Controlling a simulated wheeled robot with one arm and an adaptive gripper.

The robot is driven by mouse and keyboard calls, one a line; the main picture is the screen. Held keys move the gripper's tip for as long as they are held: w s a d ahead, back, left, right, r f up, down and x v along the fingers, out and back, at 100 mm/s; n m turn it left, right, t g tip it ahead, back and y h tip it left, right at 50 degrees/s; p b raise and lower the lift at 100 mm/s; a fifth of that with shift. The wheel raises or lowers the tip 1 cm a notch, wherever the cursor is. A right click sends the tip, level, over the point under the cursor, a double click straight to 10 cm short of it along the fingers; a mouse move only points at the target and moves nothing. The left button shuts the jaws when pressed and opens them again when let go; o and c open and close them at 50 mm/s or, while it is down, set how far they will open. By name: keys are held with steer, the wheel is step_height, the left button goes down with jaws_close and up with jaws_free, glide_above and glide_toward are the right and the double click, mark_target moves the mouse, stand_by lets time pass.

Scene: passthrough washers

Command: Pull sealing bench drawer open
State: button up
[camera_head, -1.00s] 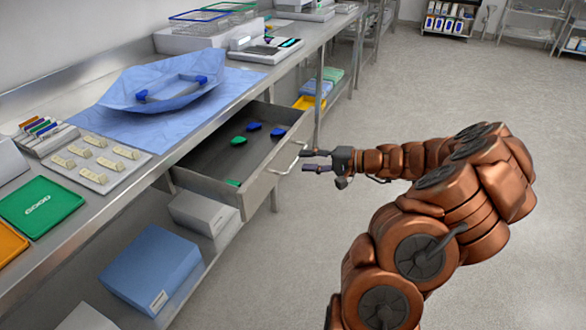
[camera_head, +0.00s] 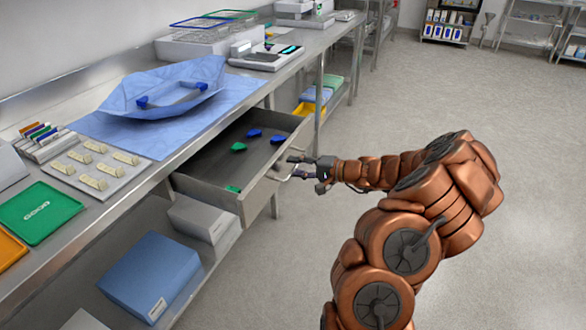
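The sealing bench (camera_head: 150,190) runs along the left with a steel top. Its drawer (camera_head: 222,196) stands pulled out, with green and blue pieces (camera_head: 254,133) lying inside on the dark floor. The drawer's bar handle (camera_head: 280,177) is on its front face. My gripper (camera_head: 290,168) is at the handle, coming from the right, with its fingers apart. One finger lies near the drawer's upper front edge and the other near the handle. I cannot tell whether the fingers touch the handle.
A blue wrap (camera_head: 165,95) with a tray on it, a small rack and a green tray (camera_head: 38,212) are on the bench top. A blue box (camera_head: 150,275) and a grey box (camera_head: 203,217) sit on the shelf below. The floor to the right is clear.

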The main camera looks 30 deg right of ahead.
steer(key=shift+c, duration=0.2)
jaws_close()
stand_by(0.6)
